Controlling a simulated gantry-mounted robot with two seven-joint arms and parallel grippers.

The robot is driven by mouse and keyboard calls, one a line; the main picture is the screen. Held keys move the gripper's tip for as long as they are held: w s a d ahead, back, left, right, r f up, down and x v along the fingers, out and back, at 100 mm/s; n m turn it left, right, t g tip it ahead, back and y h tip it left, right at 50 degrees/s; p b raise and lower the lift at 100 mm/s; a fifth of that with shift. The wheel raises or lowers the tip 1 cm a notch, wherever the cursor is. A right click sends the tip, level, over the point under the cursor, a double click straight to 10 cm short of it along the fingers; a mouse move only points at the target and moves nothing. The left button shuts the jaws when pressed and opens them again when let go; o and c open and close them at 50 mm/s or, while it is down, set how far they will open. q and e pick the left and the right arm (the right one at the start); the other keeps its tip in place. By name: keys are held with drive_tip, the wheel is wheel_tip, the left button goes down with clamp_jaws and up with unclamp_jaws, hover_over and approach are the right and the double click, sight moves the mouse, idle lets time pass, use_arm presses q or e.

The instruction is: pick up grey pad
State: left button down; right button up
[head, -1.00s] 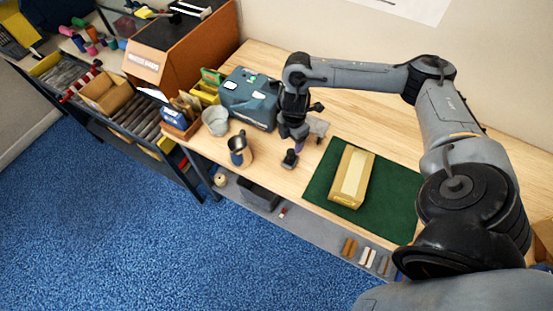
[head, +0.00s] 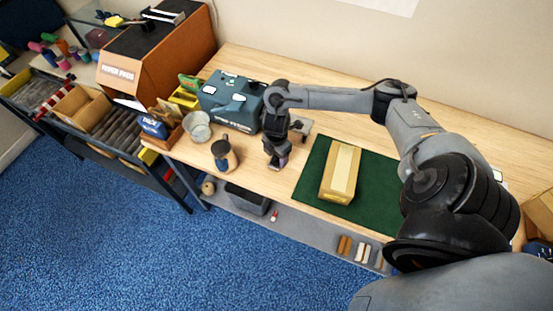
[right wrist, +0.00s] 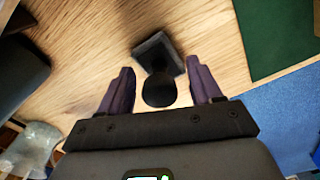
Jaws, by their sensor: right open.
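My right gripper (head: 277,160) points down over the wooden bench, left of the green mat. In the right wrist view its purple fingers (right wrist: 163,82) are open and apart. A dark, stamp-like piece with a square dark-grey block (right wrist: 160,52) and a round black knob shows in the gap between them, with the knob nearest the fingers. I see no contact with it. I cannot tell whether this is the grey pad. Stacks of grey, slatted material (head: 118,126) lie in the side rack at left. My left gripper is not in view.
A tan carton (head: 341,173) lies on the green mat (head: 312,184). The "paper pads" box (head: 150,70) is at the back left. Bench behind the mat is free.

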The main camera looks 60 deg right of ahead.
drive_tip(key=shift+f, duration=0.25)
drive_tip(key=shift+c, duration=0.4)
drive_tip(key=c, duration=1.1)
drive_tip(key=shift+o, duration=0.2)
drive_tip(key=shift+r, duration=0.15)
